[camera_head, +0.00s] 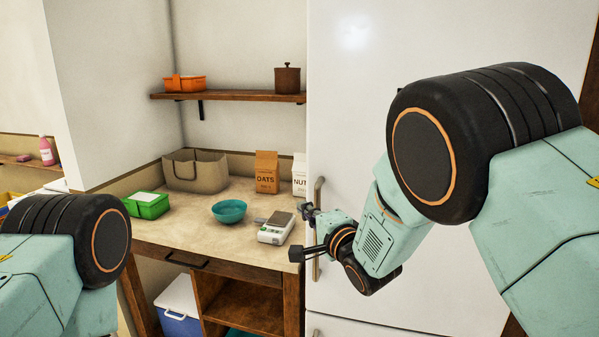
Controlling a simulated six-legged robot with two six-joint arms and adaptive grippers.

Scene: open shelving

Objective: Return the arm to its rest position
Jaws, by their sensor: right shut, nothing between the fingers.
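My right arm comes in from the right, bent, with its forearm in front of the white fridge door. My right gripper (300,233) is shut and empty, pointing left near the right end of the counter. In the picture its dark fingers lie close to the kitchen scale (275,229); whether they touch it I cannot tell. Of my left arm only the shoulder part shows at the lower left; my left gripper is out of view.
The counter (180,225) holds a teal bowl (229,211), green bin (147,205), beige basket (195,171) and oats bag (266,172). Above, a shelf (230,97) bears an orange basket (184,83) and brown pot (287,79). The fridge (345,100) stands right, its handle (319,190) near my gripper.

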